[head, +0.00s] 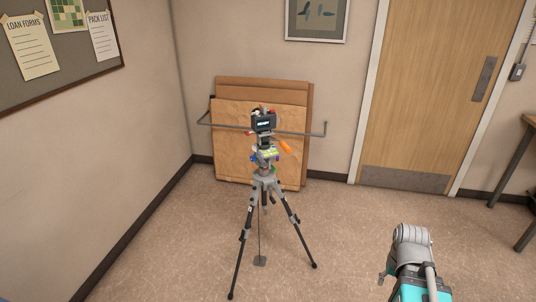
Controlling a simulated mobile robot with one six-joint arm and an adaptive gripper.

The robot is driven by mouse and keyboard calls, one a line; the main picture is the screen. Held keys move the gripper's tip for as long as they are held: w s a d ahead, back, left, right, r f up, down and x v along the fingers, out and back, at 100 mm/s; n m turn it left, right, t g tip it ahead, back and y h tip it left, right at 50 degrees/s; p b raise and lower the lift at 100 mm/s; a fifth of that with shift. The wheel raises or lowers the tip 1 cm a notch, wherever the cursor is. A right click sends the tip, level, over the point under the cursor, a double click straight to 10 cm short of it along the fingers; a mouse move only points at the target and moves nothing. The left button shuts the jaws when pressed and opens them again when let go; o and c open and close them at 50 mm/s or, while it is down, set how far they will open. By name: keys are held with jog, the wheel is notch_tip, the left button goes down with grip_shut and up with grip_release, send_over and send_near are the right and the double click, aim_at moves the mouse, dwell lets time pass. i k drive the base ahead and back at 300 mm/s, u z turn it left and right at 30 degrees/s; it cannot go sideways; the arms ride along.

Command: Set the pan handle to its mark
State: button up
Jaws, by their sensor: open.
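A camera (263,122) with a lit screen, which appears to read "READY", sits on top of a grey and black tripod (264,185). The tripod stands upright on the floor with its legs spread. An orange-gripped handle (286,147), which looks like the pan handle, sticks out from the tripod head (265,155) toward the lower right. Small coloured parts show on the head, but the pan mark is too small to tell. Part of my arm, grey and teal, shows at the bottom right, well apart from the tripod. I cannot make out my gripper's fingers.
Brown boards (230,165) lean on the wall behind the tripod, with a grey rail (312,135) in front of them. A wooden door (425,90) is at the right, and a table (515,170) stands at the right edge. The floor around the tripod is clear.

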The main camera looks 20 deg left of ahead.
aim_at(266, 145)
jog(key=z, duration=0.05)
jog(key=i, duration=1.25)
jog(key=u, duration=1.95)
